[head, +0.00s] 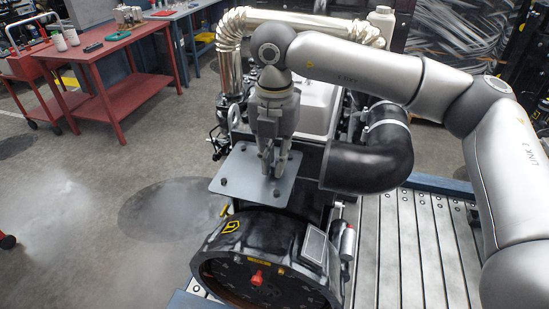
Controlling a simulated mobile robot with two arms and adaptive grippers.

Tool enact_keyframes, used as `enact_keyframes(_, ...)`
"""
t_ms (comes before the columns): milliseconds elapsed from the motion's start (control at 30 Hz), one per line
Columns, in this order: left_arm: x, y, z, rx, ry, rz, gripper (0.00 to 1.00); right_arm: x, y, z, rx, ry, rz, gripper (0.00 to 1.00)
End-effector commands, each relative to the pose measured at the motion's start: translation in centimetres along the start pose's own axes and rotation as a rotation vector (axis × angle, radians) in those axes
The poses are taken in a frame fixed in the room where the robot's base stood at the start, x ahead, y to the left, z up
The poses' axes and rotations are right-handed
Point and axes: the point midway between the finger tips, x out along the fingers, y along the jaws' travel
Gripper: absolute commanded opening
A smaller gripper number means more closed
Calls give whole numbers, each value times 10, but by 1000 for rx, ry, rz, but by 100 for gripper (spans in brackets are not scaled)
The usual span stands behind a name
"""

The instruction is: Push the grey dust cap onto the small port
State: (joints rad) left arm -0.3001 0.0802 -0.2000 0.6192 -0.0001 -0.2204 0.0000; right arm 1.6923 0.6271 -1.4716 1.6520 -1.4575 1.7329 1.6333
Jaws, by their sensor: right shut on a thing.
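My right gripper (272,169) points down over a grey square plate (228,170) with dark bolts near its corners, on top of the engine. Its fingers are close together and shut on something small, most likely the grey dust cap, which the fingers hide. I cannot tell whether it touches the plate. I cannot make out the small port; it may be hidden behind the gripper. My left gripper is not in view.
The round black housing (250,240) with a red plug (257,278) is in front of the plate. A thick black pipe (369,160) stands close right of the gripper. A red workbench (116,85) is at upper left. The floor on the left is open.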

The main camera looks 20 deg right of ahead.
Motion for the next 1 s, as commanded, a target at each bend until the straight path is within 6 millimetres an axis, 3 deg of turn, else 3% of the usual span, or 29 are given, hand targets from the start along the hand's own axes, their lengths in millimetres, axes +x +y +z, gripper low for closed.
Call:
enact_keyframes(533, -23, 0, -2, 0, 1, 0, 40, -45, 0, 0, -1, 0, 1, 0)
enact_keyframes(1000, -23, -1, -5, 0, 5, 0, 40, -46, 0, 0, -6, 0, 0, 0)
